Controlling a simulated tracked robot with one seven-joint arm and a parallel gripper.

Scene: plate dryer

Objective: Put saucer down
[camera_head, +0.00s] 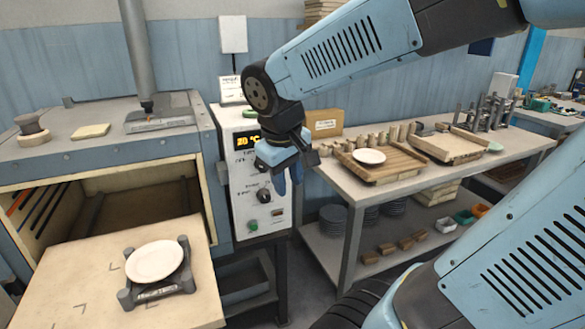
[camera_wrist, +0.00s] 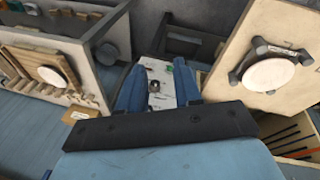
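A white saucer (camera_head: 155,261) rests on a dark cradle (camera_head: 178,285) on the lowered oven door (camera_head: 75,285); this saucer also shows at the right in the wrist view (camera_wrist: 268,75). Another white saucer (camera_head: 369,156) lies on a wooden tray (camera_head: 400,165) on the bench at the right; it also shows at the left in the wrist view (camera_wrist: 52,76). My gripper (camera_head: 288,180) hangs in front of the control panel, between the two saucers and apart from both. In the wrist view its fingers (camera_wrist: 158,90) stand apart with nothing between them.
The oven (camera_head: 105,155) is open at the left, beside the white control panel (camera_head: 262,185). The bench (camera_head: 350,190) also holds a second wooden tray (camera_head: 450,146) and a row of small blocks.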

